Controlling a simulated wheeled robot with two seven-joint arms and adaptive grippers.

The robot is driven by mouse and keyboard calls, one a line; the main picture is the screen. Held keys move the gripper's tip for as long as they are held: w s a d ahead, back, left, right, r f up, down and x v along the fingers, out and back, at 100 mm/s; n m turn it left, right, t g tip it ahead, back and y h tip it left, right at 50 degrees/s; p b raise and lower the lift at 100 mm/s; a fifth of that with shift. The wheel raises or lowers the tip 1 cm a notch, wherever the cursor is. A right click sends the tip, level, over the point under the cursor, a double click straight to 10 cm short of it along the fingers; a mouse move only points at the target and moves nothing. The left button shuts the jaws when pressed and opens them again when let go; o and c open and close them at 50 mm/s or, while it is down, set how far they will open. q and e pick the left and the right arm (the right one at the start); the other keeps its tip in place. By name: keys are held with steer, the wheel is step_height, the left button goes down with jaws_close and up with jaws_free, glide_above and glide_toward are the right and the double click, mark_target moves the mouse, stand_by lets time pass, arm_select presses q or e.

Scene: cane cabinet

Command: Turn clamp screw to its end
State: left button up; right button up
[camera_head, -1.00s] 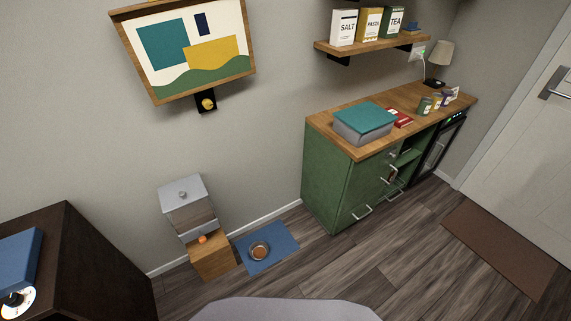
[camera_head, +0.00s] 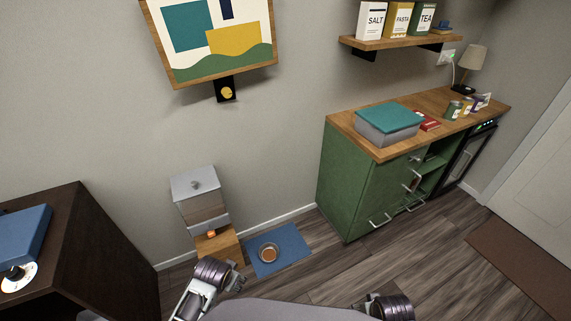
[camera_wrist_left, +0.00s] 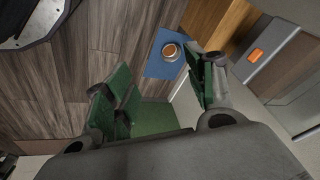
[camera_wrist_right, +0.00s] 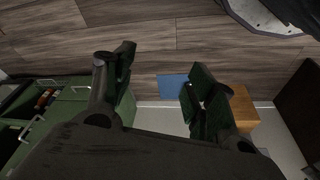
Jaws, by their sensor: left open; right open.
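A black bracket (camera_head: 224,90) with a round yellow knob (camera_head: 227,93) is on the wall under the framed picture; the knob looks like the clamp screw, but I cannot tell how far it is turned. My left gripper (camera_wrist_left: 160,95) is open and empty, with green finger pads apart over the floor. In the head view my left arm shows at the bottom, low and well away from the knob. My right gripper (camera_wrist_right: 160,85) is also open and empty, its fingers above the floor. Neither gripper touches anything. The knob is not visible in either wrist view.
A grey dispenser (camera_head: 200,197) on a wooden stand (camera_head: 221,244) stands against the wall below the picture. A blue mat (camera_head: 290,244) with a bowl (camera_head: 268,253) lies beside it. A green cabinet (camera_head: 345,185) stands right, a dark cabinet (camera_head: 105,260) left. Floor between is open.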

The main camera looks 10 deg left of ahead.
arm_select(q)
steer(key=w+a+r+m+t+y+b, duration=0.1)
steer(key=w+a+r+m+t+y, duration=0.15)
steer(key=w+r+m, duration=0.65)
steer(key=w+a+r+m+t+y+b, duration=0.2)
steer(key=w+r+m+t+y, duration=0.15)
steer(key=w+r, duration=1)
steer(key=w+d+r+m+t+y, duration=0.1)
steer(key=w+r+m+t+y, duration=0.2)
steer(key=w+r+m, duration=0.9)
steer(key=w+r+t, duration=0.2)
steer(key=w+r, duration=0.2)
steer(key=r, duration=0.2)
steer(key=shift+w+d+r, duration=0.35)
steer(key=shift+w, duration=0.05)
arm_select(e)
steer(key=s+d+f, duration=0.1)
steer(key=s+f, duration=0.2)
steer(key=f, duration=0.7)
steer(key=s+d+f, duration=0.1)
steer(key=s+f, duration=0.3)
steer(key=f, duration=0.7)
steer(key=s+d+f, duration=0.2)
steer(key=s+f, duration=0.2)
steer(key=f, duration=0.7)
arm_select(q)
steer(key=shift+m, duration=0.25)
arm_select(e)
steer(key=shift+w, duration=0.1)
